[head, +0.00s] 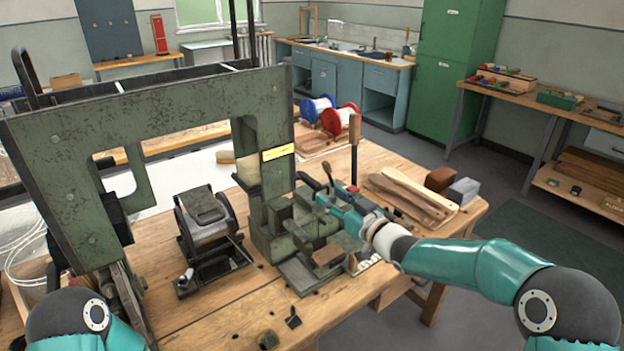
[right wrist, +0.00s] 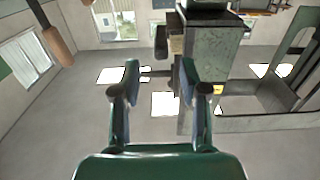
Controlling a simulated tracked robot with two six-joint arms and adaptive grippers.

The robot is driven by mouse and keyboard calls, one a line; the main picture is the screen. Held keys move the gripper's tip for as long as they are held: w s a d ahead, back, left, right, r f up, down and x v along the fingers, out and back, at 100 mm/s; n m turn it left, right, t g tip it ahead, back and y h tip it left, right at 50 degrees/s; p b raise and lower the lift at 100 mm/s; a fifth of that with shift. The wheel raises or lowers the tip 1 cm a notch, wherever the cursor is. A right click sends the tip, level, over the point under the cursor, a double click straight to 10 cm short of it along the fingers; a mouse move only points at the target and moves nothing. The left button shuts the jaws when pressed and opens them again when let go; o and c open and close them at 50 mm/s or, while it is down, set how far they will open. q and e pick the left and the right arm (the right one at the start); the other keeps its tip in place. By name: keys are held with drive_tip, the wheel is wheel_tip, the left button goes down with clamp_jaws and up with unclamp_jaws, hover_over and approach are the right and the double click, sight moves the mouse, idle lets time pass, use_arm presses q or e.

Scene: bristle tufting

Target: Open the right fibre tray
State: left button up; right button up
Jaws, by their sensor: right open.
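The green tufting machine (head: 180,120) stands on the wooden bench, with dark open compartments (head: 120,86) along its top. No part is clearly recognisable as the right fibre tray. My right gripper (head: 328,196) is at the right side of the machine, over the small green blocks and slides (head: 287,230). It is open. In the right wrist view its two fingers (right wrist: 148,72) stand apart with nothing visibly gripped, and a green machine part (right wrist: 215,58) is beyond them. My left arm shows at the lower left, but its gripper is out of view.
An upright wooden-handled lever (head: 354,135) rises close behind my right gripper. Blue (head: 314,108) and red (head: 341,118) spools stand behind. A black roller unit (head: 208,235) sits left on the bench (head: 240,300).

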sight(320, 188)
drive_tip(key=p+x, duration=0.2)
drive_tip(key=x, duration=0.6)
clamp_jaws()
